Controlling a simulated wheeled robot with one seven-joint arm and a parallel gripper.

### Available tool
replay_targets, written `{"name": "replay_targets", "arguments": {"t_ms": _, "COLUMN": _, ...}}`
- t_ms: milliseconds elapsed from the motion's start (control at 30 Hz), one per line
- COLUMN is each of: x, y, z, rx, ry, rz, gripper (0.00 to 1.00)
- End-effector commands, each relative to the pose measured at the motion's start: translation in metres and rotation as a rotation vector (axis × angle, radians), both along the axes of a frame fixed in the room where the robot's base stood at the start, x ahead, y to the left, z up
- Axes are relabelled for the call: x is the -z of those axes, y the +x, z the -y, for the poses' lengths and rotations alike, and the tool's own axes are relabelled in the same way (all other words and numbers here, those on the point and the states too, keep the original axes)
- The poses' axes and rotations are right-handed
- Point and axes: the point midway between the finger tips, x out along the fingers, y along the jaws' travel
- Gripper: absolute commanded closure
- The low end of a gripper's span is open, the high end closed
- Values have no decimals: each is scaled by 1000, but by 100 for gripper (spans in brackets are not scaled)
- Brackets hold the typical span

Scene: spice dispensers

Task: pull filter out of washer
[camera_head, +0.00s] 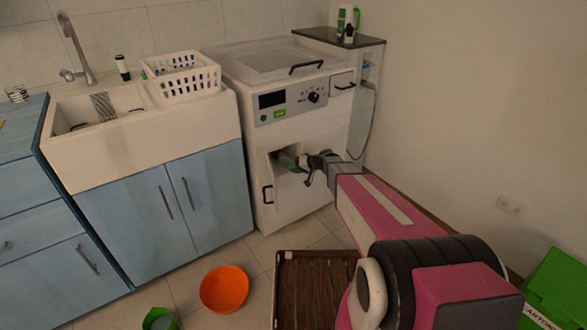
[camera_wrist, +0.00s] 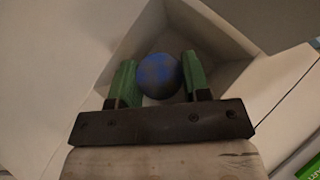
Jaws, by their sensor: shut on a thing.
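The white washer (camera_head: 290,130) stands against the wall in the head view, with a small compartment open low on its front. My gripper (camera_head: 303,162) reaches into this opening from the right. In the wrist view the two green fingers of my gripper (camera_wrist: 157,78) are shut on the round blue filter (camera_wrist: 158,70), one on each side. The filter sits inside the pale compartment (camera_wrist: 205,35). How deep it sits cannot be told. In the head view the filter is hidden.
A hatch door with a black handle (camera_head: 267,194) is at the opening's left. A slatted brown mat (camera_head: 312,290), an orange bowl (camera_head: 225,289) and a green container (camera_head: 160,319) are on the floor. Blue cabinets (camera_head: 165,210) stand left; a green box (camera_head: 557,285) is at right.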

Motion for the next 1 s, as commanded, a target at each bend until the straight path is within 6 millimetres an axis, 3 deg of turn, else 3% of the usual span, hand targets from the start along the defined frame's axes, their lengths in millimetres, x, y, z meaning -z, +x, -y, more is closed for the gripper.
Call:
{"name": "replay_targets", "arguments": {"t_ms": 600, "x": -1, "y": -27, "z": 18, "rx": 1, "ry": 0, "rz": -1, "gripper": 89}}
{"name": "replay_targets", "arguments": {"t_ms": 1000, "x": -1, "y": -28, "z": 19, "rx": 0, "ry": 0, "rz": 0, "gripper": 89}}
